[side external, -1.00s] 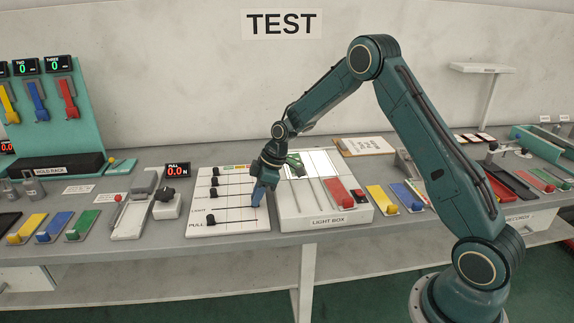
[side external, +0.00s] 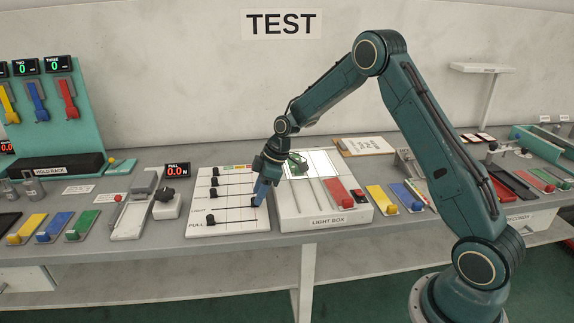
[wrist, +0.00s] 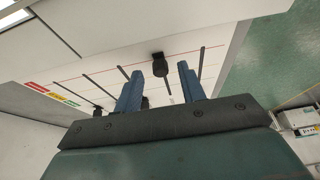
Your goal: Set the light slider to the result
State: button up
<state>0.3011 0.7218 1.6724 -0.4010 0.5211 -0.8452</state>
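The slider board (side external: 235,226) is a white panel with several dark knobs on horizontal tracks. Most knobs stand at the left end of their tracks, but one dark knob (side external: 254,202) is near the right end, beside my gripper (side external: 261,197). In the wrist view a dark knob (wrist: 160,66) shows in the gap between the two blue fingers of my gripper (wrist: 157,72). The fingers are apart, with space visible on both sides of the knob.
The light box (side external: 328,214) with a red block stands just right of the board. A force readout (side external: 177,170) reading 0.0 and a grey device (side external: 140,210) are on the left. Yellow and blue pieces lie further right.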

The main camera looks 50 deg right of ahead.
jog(key=v, duration=1.2)
jog(key=shift+r, duration=0.15)
jog(key=s+a+r+m+t+h, duration=0.1)
jog(key=s+a+r+m, duration=0.1)
jog(key=s+a+r, duration=0.35)
jog(key=s+a+r+m+h, duration=0.1)
jog(key=s+a+r+m, duration=0.15)
jog(key=s+r, duration=0.5)
jog(key=s+a+f+m+t+h, duration=0.1)
jog(key=s+m, duration=0.3)
jog(key=s, duration=1.5)
jog(key=shift+s+a+f, duration=0.15)
jog(key=shift+a+f, duration=0.5)
jog(key=shift+f, duration=0.1)
